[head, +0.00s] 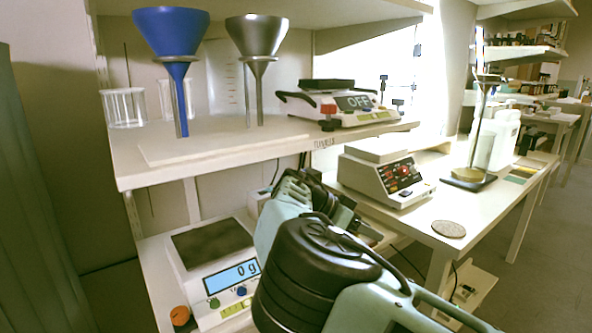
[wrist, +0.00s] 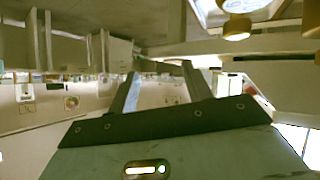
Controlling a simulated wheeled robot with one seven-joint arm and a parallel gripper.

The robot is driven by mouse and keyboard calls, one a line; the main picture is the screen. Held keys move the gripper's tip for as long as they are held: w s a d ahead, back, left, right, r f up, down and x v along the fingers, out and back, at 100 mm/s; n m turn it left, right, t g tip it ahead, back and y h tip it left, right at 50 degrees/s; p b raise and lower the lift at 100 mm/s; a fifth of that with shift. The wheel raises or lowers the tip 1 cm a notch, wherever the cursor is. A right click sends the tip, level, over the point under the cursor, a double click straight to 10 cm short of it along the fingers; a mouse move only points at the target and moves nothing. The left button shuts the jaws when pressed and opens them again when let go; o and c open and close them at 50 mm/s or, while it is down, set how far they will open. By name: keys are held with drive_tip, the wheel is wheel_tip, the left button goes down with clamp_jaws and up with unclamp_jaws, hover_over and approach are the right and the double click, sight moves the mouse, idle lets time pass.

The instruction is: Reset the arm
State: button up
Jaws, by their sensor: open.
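My gripper (wrist: 160,80) shows in the wrist view with its two fingers apart and nothing between them. In the head view my arm reaches from the lower right toward the shelving, and the fingers are hidden behind my own arm links. The wrist view is rotated, with shelves and bench surfaces at odd angles around the fingers. No object touches the fingers as far as I can see.
The upper shelf (head: 220,158) holds a blue funnel (head: 170,32), a grey funnel (head: 259,36), a glass beaker (head: 124,108) and a device reading OFF (head: 352,103). Below, a scale (head: 215,262) reads 0 g. A control box (head: 390,178) stands on the right bench (head: 420,222).

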drive_tip(key=s+d+f+n+g+y, duration=0.35)
drive_tip(key=s+d+y, duration=0.2)
drive_tip(key=s, duration=0.25)
drive_tip(key=s+a+r+n+t+y, duration=0.1)
drive_tip(key=s+a+r+n+y, duration=0.15)
drive_tip(key=s+n, duration=0.6)
drive_tip(key=s+a+r+n+t+y, duration=0.1)
drive_tip(key=s+a+r+n+y, duration=0.2)
drive_tip(key=s, duration=1)
drive_tip(key=s+a+r+n+t+y, duration=0.1)
drive_tip(key=s+a+r+n, duration=0.1)
drive_tip(key=s+n, duration=0.65)
wheel_tip(320, 180, up, 19)
drive_tip(key=s+m+p, duration=0.1)
drive_tip(key=p, duration=1.9)
drive_tip(key=shift+s+a+r, duration=0.2)
drive_tip(key=shift+m, duration=0.25)
